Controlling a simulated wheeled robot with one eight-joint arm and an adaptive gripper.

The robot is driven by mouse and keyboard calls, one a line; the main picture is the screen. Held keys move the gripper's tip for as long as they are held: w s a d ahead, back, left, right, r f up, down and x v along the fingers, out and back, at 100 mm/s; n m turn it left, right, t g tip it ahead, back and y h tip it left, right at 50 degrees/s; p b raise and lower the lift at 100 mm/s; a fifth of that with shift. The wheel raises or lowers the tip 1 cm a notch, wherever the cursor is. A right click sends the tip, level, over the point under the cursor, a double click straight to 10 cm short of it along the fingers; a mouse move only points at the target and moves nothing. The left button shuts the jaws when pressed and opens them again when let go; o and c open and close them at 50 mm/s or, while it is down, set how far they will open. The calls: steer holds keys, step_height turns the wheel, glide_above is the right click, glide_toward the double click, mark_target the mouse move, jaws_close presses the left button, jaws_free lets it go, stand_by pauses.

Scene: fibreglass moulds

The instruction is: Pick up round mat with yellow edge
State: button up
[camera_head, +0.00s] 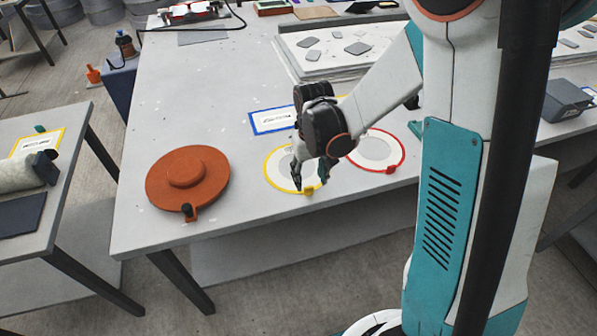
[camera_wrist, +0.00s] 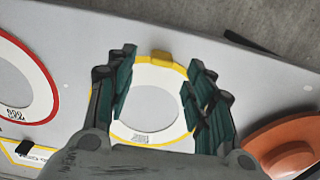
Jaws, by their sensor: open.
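The round mat with the yellow edge (camera_head: 275,167) lies flat on the grey table near its front edge. It is white with a grey centre and a small yellow tab. My gripper (camera_head: 310,180) is above it and hides part of it in the head view. In the wrist view the mat (camera_wrist: 150,129) lies between the two fingers of my gripper (camera_wrist: 158,90), with its yellow tab (camera_wrist: 160,57) at the top. The fingers are open and hold nothing. I cannot tell the exact height of the fingertips above the mat.
A red-edged round mat (camera_head: 401,149) lies just right. An orange lidded disc (camera_head: 187,178) stands to the left. A blue-framed card (camera_head: 272,120) lies behind. A white tray (camera_head: 292,62) with grey pieces is at the back. Bare table (camera_head: 215,115) lies between disc and card.

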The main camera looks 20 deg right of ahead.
mark_target(309, 187)
step_height(309, 187, down, 5)
steer(key=b, duration=0.2)
steer(key=shift+a+f+b, duration=0.1)
steer(key=shift+f+b, duration=0.05)
steer(key=shift+b, duration=0.2)
steer(key=shift+s, duration=0.1)
steer(key=c, duration=1.1)
